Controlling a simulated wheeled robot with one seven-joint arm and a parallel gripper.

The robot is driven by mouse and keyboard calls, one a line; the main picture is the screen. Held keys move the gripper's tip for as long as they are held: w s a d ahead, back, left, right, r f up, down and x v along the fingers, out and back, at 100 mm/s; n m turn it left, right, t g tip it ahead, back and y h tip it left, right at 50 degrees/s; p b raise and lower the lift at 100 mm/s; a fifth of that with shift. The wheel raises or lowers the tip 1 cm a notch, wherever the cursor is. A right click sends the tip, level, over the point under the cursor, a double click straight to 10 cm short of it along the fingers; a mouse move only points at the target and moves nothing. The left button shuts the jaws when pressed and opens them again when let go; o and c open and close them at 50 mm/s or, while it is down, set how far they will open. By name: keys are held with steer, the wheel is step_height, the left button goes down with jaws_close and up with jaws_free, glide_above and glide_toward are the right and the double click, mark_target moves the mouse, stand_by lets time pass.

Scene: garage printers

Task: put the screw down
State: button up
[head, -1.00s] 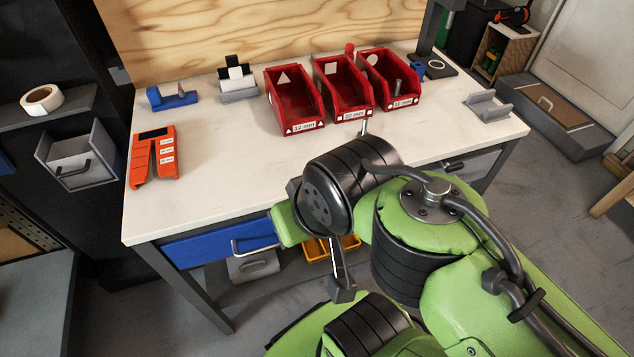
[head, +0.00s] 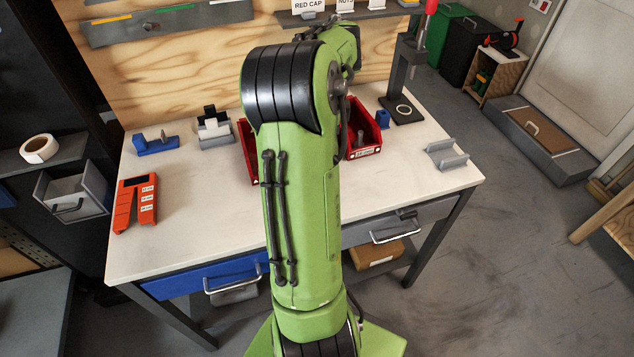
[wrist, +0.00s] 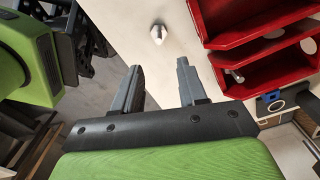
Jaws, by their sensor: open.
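The screw (wrist: 157,34) shows in the wrist view as a small, pale metal piece on the white tabletop, in front of the red bins. It seems to stand on end, though it is small in the picture. My gripper (wrist: 158,68) is open and empty, with its two grey fingers spread apart. The screw is beyond the fingertips, roughly in line with the gap, with no finger touching it. In the head view my raised arm hides the screw and my gripper.
Red bins (wrist: 255,50) stand close on the right in the wrist view; the right bin (head: 363,151) shows in the head view with a metal piece inside. An orange holder (head: 136,203), blue dispenser (head: 156,147) and grey cradle (head: 446,155) stand on the workbench (head: 190,230).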

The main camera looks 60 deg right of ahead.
step_height(320, 180, down, 7)
steer(key=shift+d+r+b, duration=0.1)
steer(key=shift+r+b, duration=0.1)
steer(key=shift+b, duration=0.8)
steer(key=f+b, duration=0.1)
steer(key=f, duration=0.2)
steer(key=f+b, duration=0.1)
steer(key=f, duration=0.1)
steer(key=shift+w+a+f+b, duration=0.1)
steer(key=shift+a+f+b, duration=0.15)
steer(key=shift+f+b, duration=0.1)
steer(key=shift+r, duration=0.1)
jaws_close()
